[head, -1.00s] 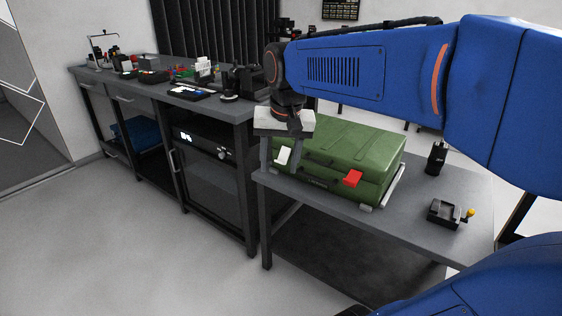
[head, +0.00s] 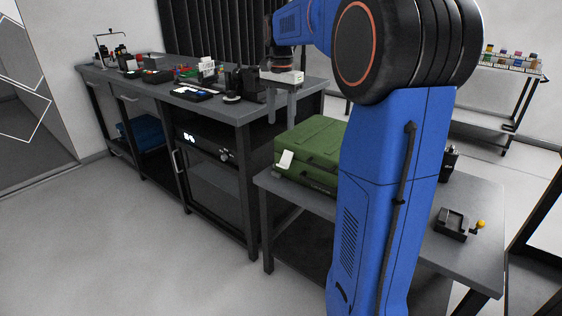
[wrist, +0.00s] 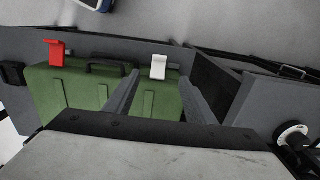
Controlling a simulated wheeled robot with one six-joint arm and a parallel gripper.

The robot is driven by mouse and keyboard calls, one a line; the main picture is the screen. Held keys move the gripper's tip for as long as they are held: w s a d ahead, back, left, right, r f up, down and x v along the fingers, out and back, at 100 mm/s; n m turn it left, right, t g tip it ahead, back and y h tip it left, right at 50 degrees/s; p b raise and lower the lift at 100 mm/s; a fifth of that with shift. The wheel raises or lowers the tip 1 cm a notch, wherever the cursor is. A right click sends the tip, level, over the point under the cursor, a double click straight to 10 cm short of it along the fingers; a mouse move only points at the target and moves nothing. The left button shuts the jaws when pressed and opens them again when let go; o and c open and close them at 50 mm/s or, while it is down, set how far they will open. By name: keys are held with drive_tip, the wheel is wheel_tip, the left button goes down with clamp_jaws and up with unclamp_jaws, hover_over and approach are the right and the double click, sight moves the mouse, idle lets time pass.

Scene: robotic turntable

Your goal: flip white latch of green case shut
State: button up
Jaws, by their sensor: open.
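The green case (head: 312,140) lies closed on the small grey table, with its handle side toward the front. Its white latch (head: 285,160) is at the left of that side and looks tilted outward; it also shows in the wrist view (wrist: 158,67). The case's red latch (wrist: 57,53) shows in the wrist view, but my arm hides it in the head view. My gripper (head: 281,118) is open and empty, above the left end of the case and apart from it. In the wrist view its fingers (wrist: 158,78) appear on either side of the white latch.
The small table (head: 472,262) carries a black fixture with a yellow knob (head: 458,225) at the right. A long workbench (head: 215,105) with tools and small parts stands close at the left. The floor in front is clear.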

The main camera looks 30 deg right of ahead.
sight(281, 165)
wheel_tip(281, 165, down, 16)
drive_tip(key=shift+f, duration=0.1)
idle(0.5)
drive_tip(key=shift+c, duration=0.6)
drive_tip(key=c, duration=0.9)
